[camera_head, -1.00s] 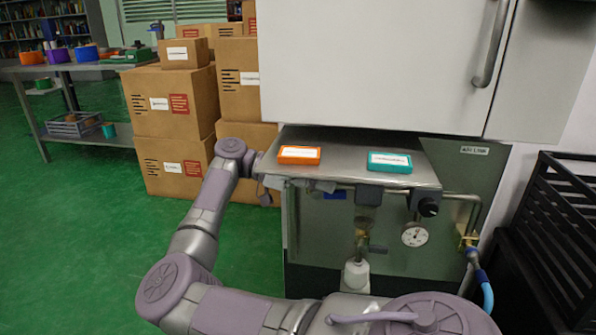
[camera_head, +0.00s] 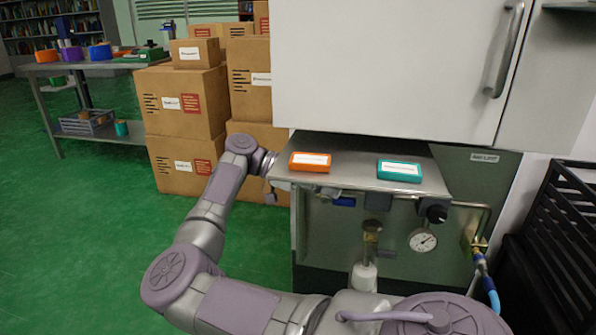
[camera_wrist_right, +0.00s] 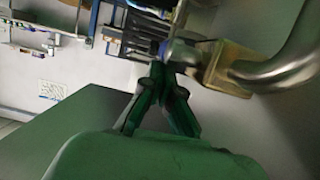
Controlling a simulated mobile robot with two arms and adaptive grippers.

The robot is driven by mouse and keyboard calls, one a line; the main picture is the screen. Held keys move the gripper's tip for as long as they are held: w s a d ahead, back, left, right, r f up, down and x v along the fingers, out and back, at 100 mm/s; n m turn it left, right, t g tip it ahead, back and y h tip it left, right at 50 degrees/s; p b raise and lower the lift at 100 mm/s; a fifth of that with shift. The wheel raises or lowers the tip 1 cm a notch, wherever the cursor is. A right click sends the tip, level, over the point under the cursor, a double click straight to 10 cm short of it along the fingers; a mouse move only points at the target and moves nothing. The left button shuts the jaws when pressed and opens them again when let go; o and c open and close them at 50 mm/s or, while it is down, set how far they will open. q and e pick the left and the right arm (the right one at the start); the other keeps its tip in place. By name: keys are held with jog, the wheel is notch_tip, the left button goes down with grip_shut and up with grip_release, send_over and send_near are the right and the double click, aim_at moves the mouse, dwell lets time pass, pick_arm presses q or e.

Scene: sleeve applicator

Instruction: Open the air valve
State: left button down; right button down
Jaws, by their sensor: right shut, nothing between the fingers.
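The air valve appears as a brass fitting (camera_head: 478,246) at the right end of a metal pipe, above a blue hose (camera_head: 491,292). In the right wrist view the brass block (camera_wrist_right: 217,66) sits on the thick bent pipe, with a small blue part beside it. My right gripper (camera_wrist_right: 160,70) is shut and empty; its fingertips appear close to the brass block, but I cannot tell whether they touch.
The steel shelf (camera_head: 350,180) holds an orange box (camera_head: 310,162) and a teal box (camera_head: 400,171). Below are a black knob (camera_head: 436,212) and a gauge (camera_head: 423,241). A white cabinet (camera_head: 390,70) overhangs it. A black rack (camera_head: 560,225) stands right; cardboard boxes (camera_head: 183,120) stand behind left.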

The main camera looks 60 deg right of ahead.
jog(key=v, duration=1.1)
jog(key=shift+s, duration=0.1)
jog(key=shift+a, duration=0.1)
